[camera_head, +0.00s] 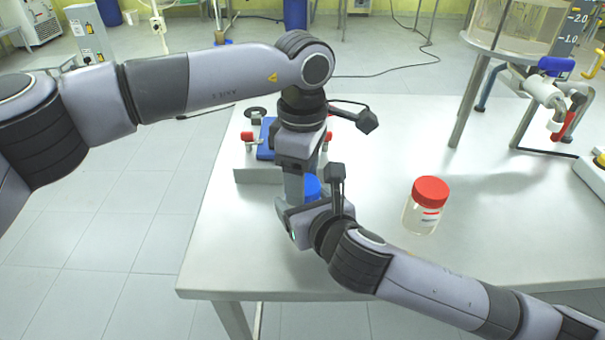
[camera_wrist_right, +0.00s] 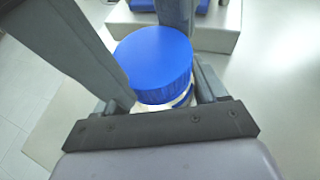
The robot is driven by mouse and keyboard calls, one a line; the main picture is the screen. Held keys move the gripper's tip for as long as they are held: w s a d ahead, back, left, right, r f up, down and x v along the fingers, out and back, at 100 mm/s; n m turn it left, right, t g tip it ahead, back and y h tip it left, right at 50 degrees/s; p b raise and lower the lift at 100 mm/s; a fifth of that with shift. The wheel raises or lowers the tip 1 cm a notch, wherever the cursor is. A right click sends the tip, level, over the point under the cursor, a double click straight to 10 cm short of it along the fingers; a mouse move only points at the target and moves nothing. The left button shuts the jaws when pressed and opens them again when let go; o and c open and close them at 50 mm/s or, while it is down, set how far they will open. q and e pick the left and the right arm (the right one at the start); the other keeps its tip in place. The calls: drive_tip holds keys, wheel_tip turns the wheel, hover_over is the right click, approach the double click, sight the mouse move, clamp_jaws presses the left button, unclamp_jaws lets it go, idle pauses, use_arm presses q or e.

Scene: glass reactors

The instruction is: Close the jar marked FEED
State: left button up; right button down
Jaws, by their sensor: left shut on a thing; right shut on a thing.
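A jar with a blue lid (camera_head: 312,187) is between my two grippers over the table's left part. Its body is mostly hidden and no marking shows. The right wrist view shows the blue lid (camera_wrist_right: 153,62) from above, over a clear neck and a blue ring. My right gripper (camera_head: 303,207) is shut around the jar below the lid. My left gripper (camera_head: 294,188) points down from above and is shut on the lid, its finger seen behind the lid in the wrist view. Whether the lid is tight, I cannot tell. A clear jar with a red lid (camera_head: 427,203) stands upright to the right, its label unreadable.
A grey stand with blue and red parts (camera_head: 250,173) sits behind the grippers. A glass reactor (camera_head: 520,25) on metal legs, with a valve, stands at the back right. The white table (camera_head: 510,240) is clear around the red-lidded jar.

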use_arm(q)
drive_tip(key=m, duration=0.4)
drive_tip(key=shift+m, duration=0.4)
drive_tip(key=m, duration=0.4)
drive_tip(key=shift+m, duration=0.3)
drive_tip(key=m, duration=0.4)
drive_tip(key=shift+m, duration=0.3)
drive_tip(key=m, duration=0.3)
drive_tip(key=shift+m, duration=0.3)
drive_tip(key=o, duration=1)
drive_tip(key=shift+r, duration=2.3)
